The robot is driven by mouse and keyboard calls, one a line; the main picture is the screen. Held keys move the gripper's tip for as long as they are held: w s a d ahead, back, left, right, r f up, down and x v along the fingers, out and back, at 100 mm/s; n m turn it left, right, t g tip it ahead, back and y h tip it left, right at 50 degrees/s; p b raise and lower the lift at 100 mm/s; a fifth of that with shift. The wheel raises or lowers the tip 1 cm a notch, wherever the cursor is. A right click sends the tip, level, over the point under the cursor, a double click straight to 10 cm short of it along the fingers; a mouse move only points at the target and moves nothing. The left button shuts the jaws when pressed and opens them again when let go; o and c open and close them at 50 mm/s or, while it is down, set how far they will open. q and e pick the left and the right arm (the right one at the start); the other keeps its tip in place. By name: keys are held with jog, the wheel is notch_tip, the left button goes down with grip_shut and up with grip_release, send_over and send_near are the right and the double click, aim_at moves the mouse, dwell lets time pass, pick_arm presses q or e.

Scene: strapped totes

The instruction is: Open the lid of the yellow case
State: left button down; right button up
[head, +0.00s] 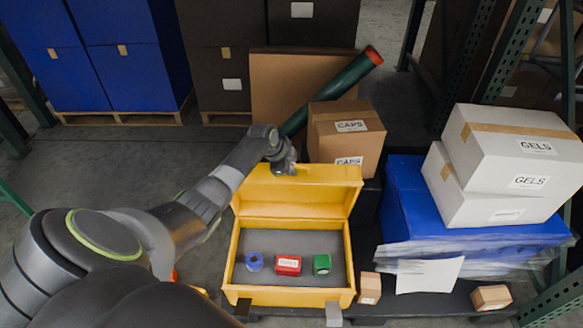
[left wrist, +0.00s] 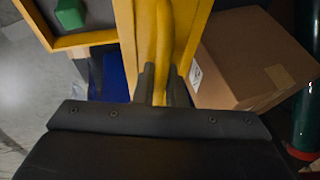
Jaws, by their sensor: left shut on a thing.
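The yellow case (head: 290,297) stands in front of me with its lid (head: 300,200) raised, leaning back from the rear edge. Its grey-lined inside is open to view. My left gripper (head: 283,166) is at the lid's top edge. In the left wrist view, its two dark fingers (left wrist: 161,88) are shut on a yellow bar on the lid (left wrist: 155,40), which looks like a handle. A blue ring-shaped item (head: 254,262), a red labelled box (head: 288,265) and a green block (head: 322,264) lie inside the case. My right gripper is out of view.
Cardboard boxes marked CAPS (head: 346,137) and a dark green tube with a red end (head: 335,90) are close behind the lid. White GELS boxes (head: 490,190) sit on a blue wrapped tote (head: 410,205) at the right. Small cartons (head: 369,288) lie right of the case.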

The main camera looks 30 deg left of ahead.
pick_arm(q)
jog(key=c, duration=1.5)
grip_release()
jog(key=shift+s+a+r, duration=0.1)
jog(key=shift+s+r, duration=0.1)
jog(key=shift+r, duration=0.25)
jog(key=p+v, duration=0.2)
jog(key=v, duration=1.4)
jog(key=shift+s+r+p, duration=0.2)
jog(key=shift+p, duration=0.15)
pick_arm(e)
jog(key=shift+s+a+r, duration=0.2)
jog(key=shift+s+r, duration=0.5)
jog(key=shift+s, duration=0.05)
pick_arm(q)
jog(key=shift+a, duration=0.1)
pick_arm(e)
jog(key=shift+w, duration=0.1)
